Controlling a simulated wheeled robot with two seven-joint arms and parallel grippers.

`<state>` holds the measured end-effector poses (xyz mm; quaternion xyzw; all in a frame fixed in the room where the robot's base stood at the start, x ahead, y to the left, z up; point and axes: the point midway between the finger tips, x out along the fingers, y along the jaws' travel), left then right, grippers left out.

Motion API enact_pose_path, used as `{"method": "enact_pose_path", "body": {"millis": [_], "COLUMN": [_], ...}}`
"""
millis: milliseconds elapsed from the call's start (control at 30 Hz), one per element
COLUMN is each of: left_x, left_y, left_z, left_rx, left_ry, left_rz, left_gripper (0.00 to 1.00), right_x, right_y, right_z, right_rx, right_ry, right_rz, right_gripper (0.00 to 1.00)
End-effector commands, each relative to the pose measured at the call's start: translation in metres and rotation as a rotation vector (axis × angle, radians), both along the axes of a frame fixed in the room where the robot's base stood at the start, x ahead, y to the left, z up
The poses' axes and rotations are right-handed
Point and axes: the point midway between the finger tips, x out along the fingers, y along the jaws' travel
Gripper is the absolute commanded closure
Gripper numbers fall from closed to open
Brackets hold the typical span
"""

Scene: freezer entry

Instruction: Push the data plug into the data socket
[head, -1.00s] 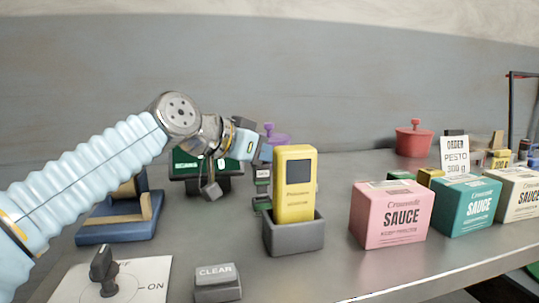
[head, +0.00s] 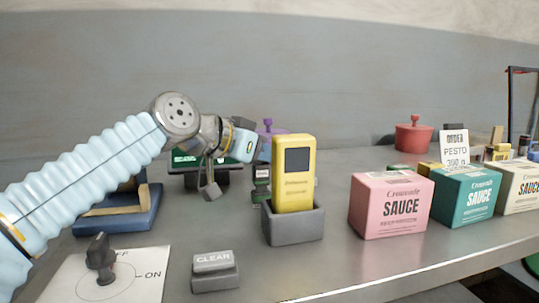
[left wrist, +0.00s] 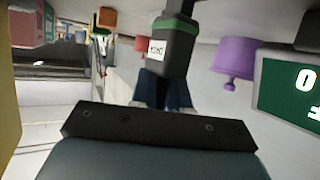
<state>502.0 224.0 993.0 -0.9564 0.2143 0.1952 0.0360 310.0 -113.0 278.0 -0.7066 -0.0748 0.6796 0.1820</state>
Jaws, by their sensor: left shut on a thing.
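My left gripper (head: 252,149) is shut, its tips pointing right, behind and left of the yellow device. In the left wrist view its blue fingers (left wrist: 147,93) close on the lower end of a dark grey data plug (left wrist: 178,45) with a green band and a small white label. A dark block (head: 261,186) with a pale label and green parts stands just below the fingertips in the head view. It is partly behind the yellow device. I cannot tell there where plug ends and data socket begins, or how deep the plug sits. My right gripper is not in view.
A yellow device (head: 293,170) stands in a grey holder (head: 294,228), close to the gripper. A purple pot (left wrist: 236,58) and green display (left wrist: 285,88) are nearby. A CLEAR button (head: 214,262) and rotary switch (head: 100,252) are in front. Sauce boxes (head: 392,205) stand right.

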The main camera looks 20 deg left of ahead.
Motion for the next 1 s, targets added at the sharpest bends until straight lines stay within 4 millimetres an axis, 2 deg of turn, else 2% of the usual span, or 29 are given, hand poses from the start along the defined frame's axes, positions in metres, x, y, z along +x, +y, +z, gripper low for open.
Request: {"method": "enact_pose_path", "body": {"millis": [33,300,1000], "left_x": [0.0011,0.0014,0.0013], "left_y": [-0.0006,-0.0008,-0.0003], "left_z": [-0.0045,0.0036,0.0048], "left_rx": [0.000,0.000,-0.010], "left_ry": [0.010,0.011,0.013], "left_rz": [-0.002,-0.003,0.001], "left_gripper": [1.00,1.00,1.00], "right_x": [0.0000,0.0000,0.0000], "right_y": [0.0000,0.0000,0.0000], "right_z": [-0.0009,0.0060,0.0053], "right_rx": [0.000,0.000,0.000], "right_ry": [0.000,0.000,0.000], "right_rz": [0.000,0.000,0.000], "right_gripper": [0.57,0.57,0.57]}}
